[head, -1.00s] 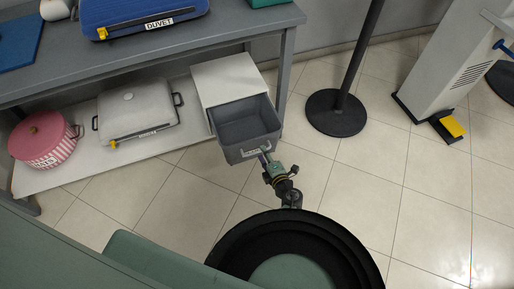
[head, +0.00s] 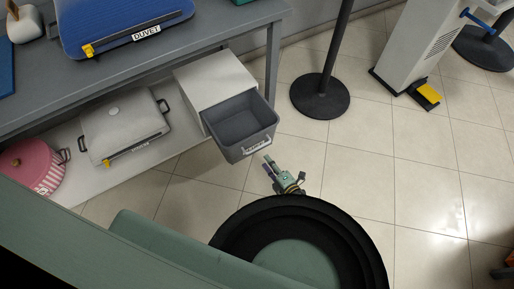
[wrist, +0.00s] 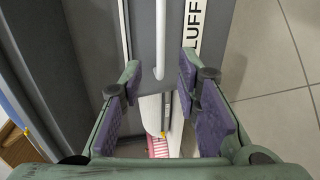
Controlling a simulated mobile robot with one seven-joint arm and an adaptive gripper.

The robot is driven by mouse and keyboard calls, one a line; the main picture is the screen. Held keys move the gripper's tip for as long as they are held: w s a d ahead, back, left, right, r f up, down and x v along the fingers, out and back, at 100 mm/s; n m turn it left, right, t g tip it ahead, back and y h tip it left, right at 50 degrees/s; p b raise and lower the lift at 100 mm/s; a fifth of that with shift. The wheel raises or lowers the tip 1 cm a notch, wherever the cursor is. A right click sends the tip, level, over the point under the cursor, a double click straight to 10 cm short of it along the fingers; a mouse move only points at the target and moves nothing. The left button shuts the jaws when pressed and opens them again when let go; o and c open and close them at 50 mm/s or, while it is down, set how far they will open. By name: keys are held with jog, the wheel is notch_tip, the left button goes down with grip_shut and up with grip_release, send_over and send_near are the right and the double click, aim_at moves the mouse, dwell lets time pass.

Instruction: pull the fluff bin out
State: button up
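The fluff bin (head: 241,120) is a grey, open-topped drawer, pulled well out of its white housing (head: 213,78) under the table's right end. It looks empty. Its front carries a white label and handle (head: 257,144). In the wrist view the label (wrist: 195,25) reads "LUFF", and a pale handle bar (wrist: 160,40) stands beyond and between the fingertips. My gripper (head: 266,159) is just in front of the bin's front, with a small gap. In the wrist view my gripper (wrist: 160,72) has its fingers spread apart with nothing between the pads.
A white lidded box (head: 124,125) and a pink striped tub (head: 35,168) sit on the lower shelf (head: 180,137). A black post base (head: 320,96) stands right of the bin. A grey machine with a yellow pedal (head: 428,93) is farther right. The tiled floor between is clear.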

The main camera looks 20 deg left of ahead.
aim_at(257, 148)
jog(key=b+x, duration=0.4)
jog(key=x, duration=0.5)
jog(key=shift+w+a+f, duration=0.1)
jog(key=shift+w+a, duration=0.1)
jog(key=shift+a, duration=0.15)
jog(key=shift+c, duration=0.6)
grip_shut()
jog(key=shift+d, duration=0.1)
